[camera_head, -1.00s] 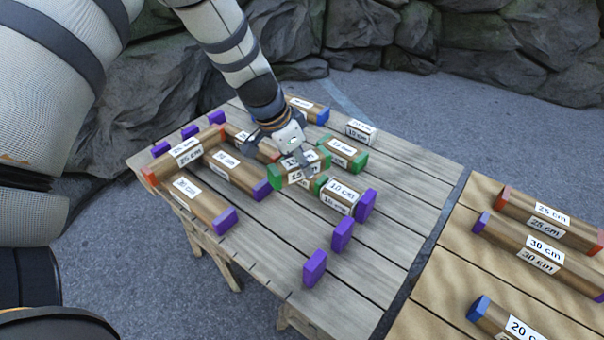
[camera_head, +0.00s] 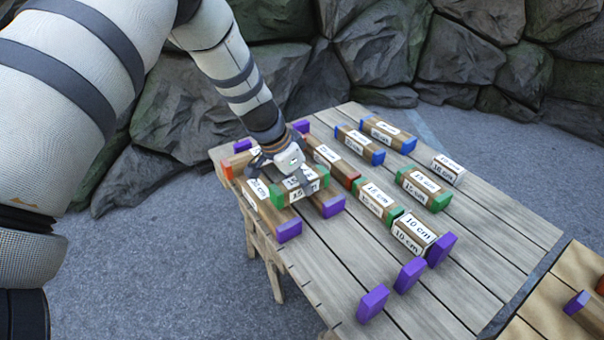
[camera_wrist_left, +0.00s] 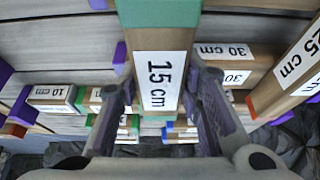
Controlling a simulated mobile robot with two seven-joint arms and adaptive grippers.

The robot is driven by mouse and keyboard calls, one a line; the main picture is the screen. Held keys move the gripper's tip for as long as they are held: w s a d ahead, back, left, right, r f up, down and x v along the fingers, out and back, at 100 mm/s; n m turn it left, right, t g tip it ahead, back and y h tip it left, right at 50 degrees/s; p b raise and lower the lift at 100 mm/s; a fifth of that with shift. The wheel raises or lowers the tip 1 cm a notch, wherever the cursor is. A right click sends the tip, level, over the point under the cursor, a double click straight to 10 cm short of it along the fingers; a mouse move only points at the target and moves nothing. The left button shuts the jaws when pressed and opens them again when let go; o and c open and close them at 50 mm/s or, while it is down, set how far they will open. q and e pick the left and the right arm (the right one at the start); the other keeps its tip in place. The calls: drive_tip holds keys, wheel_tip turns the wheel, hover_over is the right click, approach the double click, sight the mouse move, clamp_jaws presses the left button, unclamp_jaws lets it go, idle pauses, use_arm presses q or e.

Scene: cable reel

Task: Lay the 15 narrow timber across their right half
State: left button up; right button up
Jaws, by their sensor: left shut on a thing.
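My left gripper (camera_head: 300,185) is shut on a 15 cm timber (camera_head: 313,187) with green ends. In the left wrist view this timber (camera_wrist_left: 160,85) sits between the fingers with its label facing the camera. In the head view it is above two 30 cm timbers with purple ends, a front one (camera_head: 275,214) and a back one (camera_head: 326,203), and crosses their right part. I cannot tell whether it touches them. An orange-ended timber (camera_head: 227,170) lies at their left ends, partly hidden by my gripper. My right gripper is not in view.
Two more green-ended 15 cm timbers (camera_head: 376,200) (camera_head: 425,188), a 10 cm timber (camera_head: 414,234), a red-ended timber (camera_head: 331,160) and blue-ended timbers (camera_head: 360,145) lie on the table. Purple blocks (camera_head: 372,303) stand near the front edge. The table's right part (camera_head: 490,225) is clear.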

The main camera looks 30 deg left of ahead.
use_arm(q)
drive_tip(key=shift+f, duration=0.4)
drive_tip(key=shift+f, duration=0.35)
idle(0.3)
drive_tip(key=o, duration=1.3)
drive_tip(key=shift+r, duration=0.1)
